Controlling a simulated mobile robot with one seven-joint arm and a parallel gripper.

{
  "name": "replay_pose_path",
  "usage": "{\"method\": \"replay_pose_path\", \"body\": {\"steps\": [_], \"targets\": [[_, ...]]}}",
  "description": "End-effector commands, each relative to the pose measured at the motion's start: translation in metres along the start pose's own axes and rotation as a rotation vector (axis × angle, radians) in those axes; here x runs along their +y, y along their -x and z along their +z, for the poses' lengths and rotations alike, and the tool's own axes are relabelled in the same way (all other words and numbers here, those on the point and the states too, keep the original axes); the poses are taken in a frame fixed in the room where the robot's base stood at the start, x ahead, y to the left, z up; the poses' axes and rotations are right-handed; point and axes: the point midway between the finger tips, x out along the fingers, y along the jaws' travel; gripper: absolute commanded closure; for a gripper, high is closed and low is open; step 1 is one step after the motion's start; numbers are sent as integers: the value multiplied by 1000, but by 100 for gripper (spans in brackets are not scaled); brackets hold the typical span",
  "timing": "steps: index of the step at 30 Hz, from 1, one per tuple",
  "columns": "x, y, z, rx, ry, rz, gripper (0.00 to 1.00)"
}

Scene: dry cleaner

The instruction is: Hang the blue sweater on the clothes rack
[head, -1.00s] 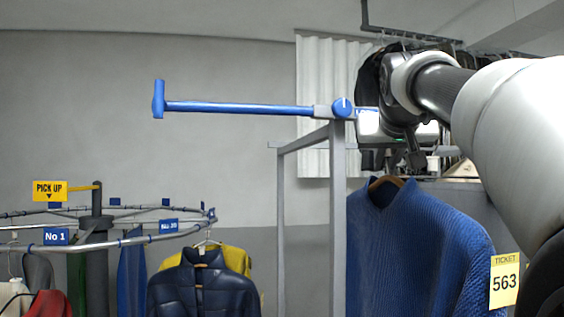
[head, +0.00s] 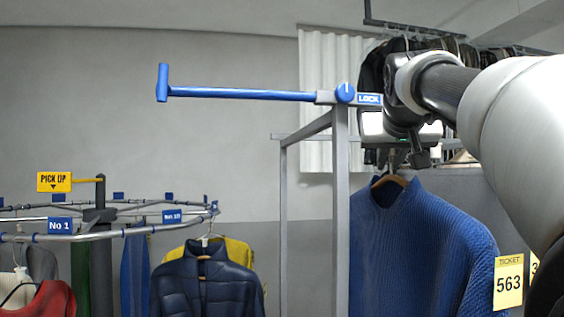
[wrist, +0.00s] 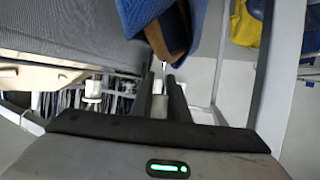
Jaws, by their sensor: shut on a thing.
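The blue sweater (head: 415,250) hangs upright on a brown hanger (head: 390,181) below my gripper (head: 397,160) in the head view. A yellow ticket reading 563 (head: 508,283) is on its right sleeve. The wrist view shows the dark fingers of my gripper (wrist: 165,90) shut at the hanger's hook, with the hanger's brown wood (wrist: 165,40) and some blue knit (wrist: 150,12) beyond them. The clothes rack (head: 341,200) is a grey frame just left of the sweater. Its blue bar (head: 240,94) reaches left from a blue knob (head: 345,92) beside a LOCK label (head: 368,99).
A round rail (head: 100,235) at lower left carries several garments, including a navy puffer jacket (head: 205,280) and a yellow one (head: 238,251). A yellow PICK UP sign (head: 54,182) stands above it. Dark clothes (head: 372,80) hang behind my arm. The space around the blue bar looks clear.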

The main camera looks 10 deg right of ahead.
Motion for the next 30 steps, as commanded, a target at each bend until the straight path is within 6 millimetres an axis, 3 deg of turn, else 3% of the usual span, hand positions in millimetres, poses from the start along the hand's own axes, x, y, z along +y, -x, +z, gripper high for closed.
{"method": "replay_pose_path", "body": {"steps": [22, 23, 26, 30], "targets": [[0, -1, 2, 3, 0, 0, 100], [0, -1, 2, 3, 0, 0, 84], [0, -1, 3, 3, 0, 0, 67], [0, -1, 3, 2, 0, 0, 63]]}}
